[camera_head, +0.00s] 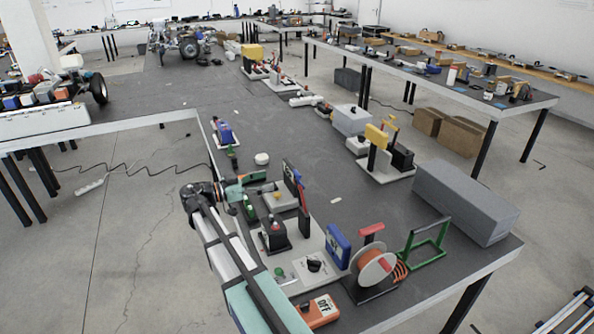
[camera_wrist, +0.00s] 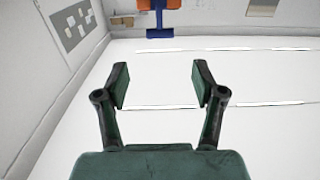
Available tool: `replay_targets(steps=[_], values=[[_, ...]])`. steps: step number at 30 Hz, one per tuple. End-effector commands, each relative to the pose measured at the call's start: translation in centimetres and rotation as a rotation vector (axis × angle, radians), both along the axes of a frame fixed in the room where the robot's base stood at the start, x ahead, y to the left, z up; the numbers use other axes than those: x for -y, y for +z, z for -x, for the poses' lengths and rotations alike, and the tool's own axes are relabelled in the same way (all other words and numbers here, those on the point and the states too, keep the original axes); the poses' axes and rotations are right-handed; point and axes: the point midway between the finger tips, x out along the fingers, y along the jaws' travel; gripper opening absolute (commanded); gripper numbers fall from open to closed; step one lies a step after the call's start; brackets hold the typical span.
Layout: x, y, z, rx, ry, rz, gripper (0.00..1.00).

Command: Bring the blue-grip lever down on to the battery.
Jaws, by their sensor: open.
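My gripper (camera_head: 262,188) is at the left edge of the dark table in the head view, pointing right and empty. In the wrist view (camera_wrist: 163,82) its two fingers stand wide apart. Just beyond the fingertips in the head view stands a dark upright part with blue and red edges (camera_head: 292,178); I cannot tell whether it is the lever with the blue grip. A blue and orange part (camera_wrist: 160,32) shows at the top of the wrist view, apart from the fingers.
A blue upright block (camera_head: 338,246), an orange cable reel (camera_head: 376,267), a green frame (camera_head: 425,242) and a long grey box (camera_head: 466,200) stand to the right. An orange box (camera_head: 319,311) lies at the front.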

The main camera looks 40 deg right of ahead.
Motion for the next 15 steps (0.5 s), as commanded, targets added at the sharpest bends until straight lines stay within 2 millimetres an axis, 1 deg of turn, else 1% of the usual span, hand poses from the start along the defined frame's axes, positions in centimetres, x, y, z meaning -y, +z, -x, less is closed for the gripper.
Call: replay_targets(steps=[1,9,15], values=[[1.1,0.4,0.4,-0.001,-0.003,0.000,0.69],[6.2,0.4,1.9,-0.002,-0.002,-0.002,0.69],[9.2,0.3,2.7,-0.001,-0.002,0.000,0.69]])
